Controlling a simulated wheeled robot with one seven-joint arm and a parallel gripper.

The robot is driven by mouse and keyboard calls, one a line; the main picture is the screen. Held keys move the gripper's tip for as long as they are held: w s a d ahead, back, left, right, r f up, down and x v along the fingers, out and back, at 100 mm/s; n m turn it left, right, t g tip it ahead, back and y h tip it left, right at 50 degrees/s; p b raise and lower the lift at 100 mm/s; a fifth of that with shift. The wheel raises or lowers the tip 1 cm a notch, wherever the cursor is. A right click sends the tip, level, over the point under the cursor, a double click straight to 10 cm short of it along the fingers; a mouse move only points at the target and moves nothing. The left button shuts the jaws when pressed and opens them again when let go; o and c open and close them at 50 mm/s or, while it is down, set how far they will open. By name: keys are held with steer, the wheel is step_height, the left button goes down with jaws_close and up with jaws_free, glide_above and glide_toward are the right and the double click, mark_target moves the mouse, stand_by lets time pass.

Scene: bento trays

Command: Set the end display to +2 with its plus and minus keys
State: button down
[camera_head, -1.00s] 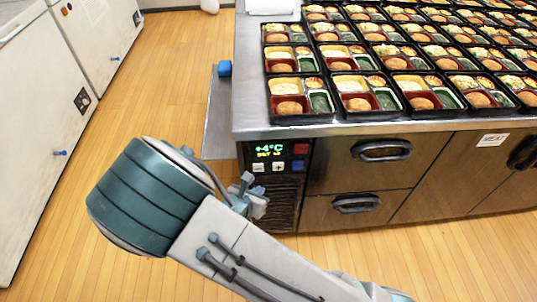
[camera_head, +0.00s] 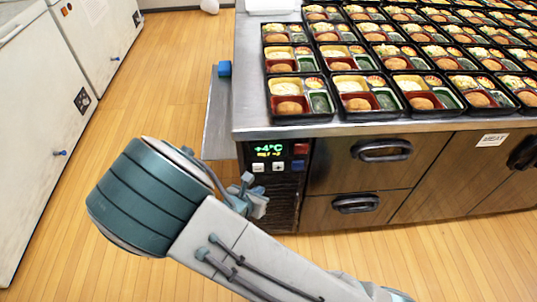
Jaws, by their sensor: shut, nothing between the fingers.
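The end display (camera_head: 269,149) is on the dark control panel at the left end of the counter front and reads +4°C in green, with a smaller yellow line under it that is too small to read. Below it are a white minus key (camera_head: 258,166) and a white plus key (camera_head: 278,167); their marks are tiny. A blue key (camera_head: 298,165) and a red key (camera_head: 300,149) sit to their right. My gripper (camera_head: 262,199) is shut and empty, just below the white keys in the picture, in front of the vent grille. I cannot tell its exact distance from the panel.
Several bento trays (camera_head: 303,116) cover the steel counter top (camera_head: 250,110). Drawers (camera_head: 357,178) with dark handles are right of the panel. White cabinets (camera_head: 40,120) stand far left; wooden floor between is clear.

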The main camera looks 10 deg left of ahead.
mark_target(258, 168)
steer(key=shift+d+f, duration=0.1)
stand_by(0.8)
steer(key=shift+s+d+b, duration=0.2)
steer(key=shift+s+b, duration=0.75)
steer(key=shift+b, duration=0.05)
steer(key=shift+s+d+b, duration=0.15)
steer(key=shift+s+b, duration=0.75)
steer(key=shift+b, duration=0.05)
steer(key=w+a+p, duration=0.1)
steer(key=w+a, duration=0.1)
steer(key=w, duration=0.6)
steer(key=shift+w, duration=0.3)
steer(key=shift+w, duration=0.15)
stand_by(1.1)
